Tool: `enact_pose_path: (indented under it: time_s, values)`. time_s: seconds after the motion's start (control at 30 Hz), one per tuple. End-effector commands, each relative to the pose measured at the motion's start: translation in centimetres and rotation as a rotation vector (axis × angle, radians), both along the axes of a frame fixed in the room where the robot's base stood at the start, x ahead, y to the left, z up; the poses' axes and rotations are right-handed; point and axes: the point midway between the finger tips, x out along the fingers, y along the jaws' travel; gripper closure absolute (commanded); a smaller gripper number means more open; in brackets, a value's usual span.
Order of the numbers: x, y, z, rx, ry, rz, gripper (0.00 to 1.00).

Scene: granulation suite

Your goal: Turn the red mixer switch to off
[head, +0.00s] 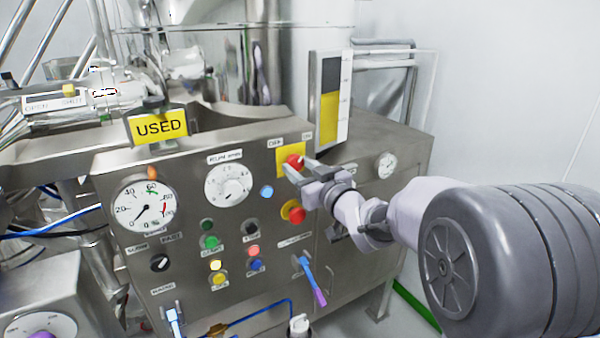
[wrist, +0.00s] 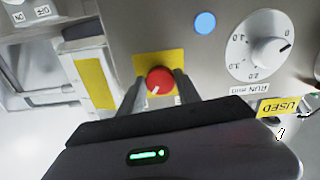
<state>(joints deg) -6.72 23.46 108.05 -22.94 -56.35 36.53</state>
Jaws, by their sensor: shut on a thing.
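The red mixer switch (head: 293,161) is a round knob on a yellow square plate, at the upper right of the steel control panel. Labels stand above the plate on both sides, the left one reading OFF. My gripper (head: 297,170) reaches in from the right with its fingers at the knob. In the wrist view the red switch (wrist: 160,80) sits between the two fingers (wrist: 159,92), which are shut on it. A pale pointer mark on the knob lies tilted toward the lower left there. The finger ends partly hide the yellow plate.
A red button on a yellow ring (head: 295,213) sits just below my gripper. A blue lamp (head: 267,191) and the run dial (head: 228,184) are to the left. A yellow USED sign (head: 159,127) stands on the panel's top edge. A yellow-and-grey gauge (head: 329,100) rises behind.

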Motion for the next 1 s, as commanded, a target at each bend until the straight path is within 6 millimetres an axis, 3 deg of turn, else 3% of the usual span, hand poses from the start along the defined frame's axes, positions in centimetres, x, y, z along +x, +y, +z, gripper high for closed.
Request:
enact_pose_path:
  time_s: [1.0]
  values:
    - [0.09,-0.14,-0.25,-0.774,-0.524,0.000,1.00]
